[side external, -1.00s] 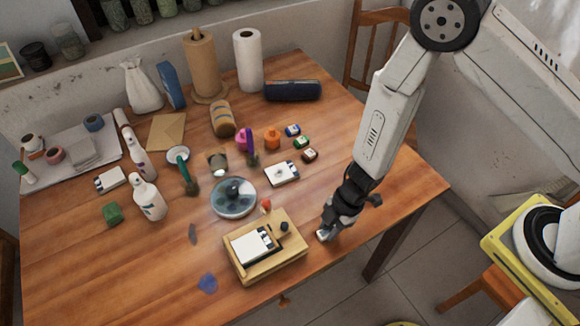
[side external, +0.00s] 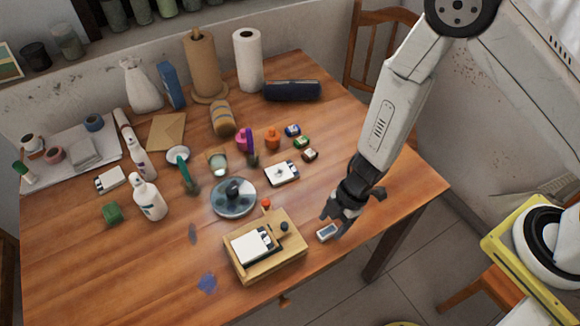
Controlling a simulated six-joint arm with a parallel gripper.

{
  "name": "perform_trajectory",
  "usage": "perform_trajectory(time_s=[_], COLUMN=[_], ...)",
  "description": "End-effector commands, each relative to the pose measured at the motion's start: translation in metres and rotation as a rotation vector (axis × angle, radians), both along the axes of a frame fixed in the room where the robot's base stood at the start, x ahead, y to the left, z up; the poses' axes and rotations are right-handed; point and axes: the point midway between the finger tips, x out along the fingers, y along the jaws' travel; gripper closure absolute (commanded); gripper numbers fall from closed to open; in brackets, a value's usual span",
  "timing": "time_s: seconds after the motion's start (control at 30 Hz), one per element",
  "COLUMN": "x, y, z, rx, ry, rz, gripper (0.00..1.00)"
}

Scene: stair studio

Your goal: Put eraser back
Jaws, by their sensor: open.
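A small white and blue-grey block, which looks like the eraser (side external: 327,232), lies on the table just right of a wooden tray. My gripper (side external: 337,220) is open, just above and beside the eraser; I cannot tell whether a finger touches it. The wooden tray (side external: 284,264) stands near the table's front edge. It holds a white card-like item (side external: 252,246), a small dark knob and a small red-orange piece at its back edge.
A glass dish (side external: 234,198) stands behind the tray. The table (side external: 400,185) is clear to the right.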

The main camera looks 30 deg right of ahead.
Motion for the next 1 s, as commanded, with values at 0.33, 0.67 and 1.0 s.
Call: perform_trajectory(time_s=[0.33,0.67,1.0], x=[0.000,0.000,-0.001], y=[-0.015,-0.029,-0.037], z=[0.036,0.069,0.089], rx=[0.000,0.001,0.000], ry=[-0.002,-0.003,0.000], rz=[-0.002,-0.001,-0.001], gripper=[0.31,0.31,0.31])
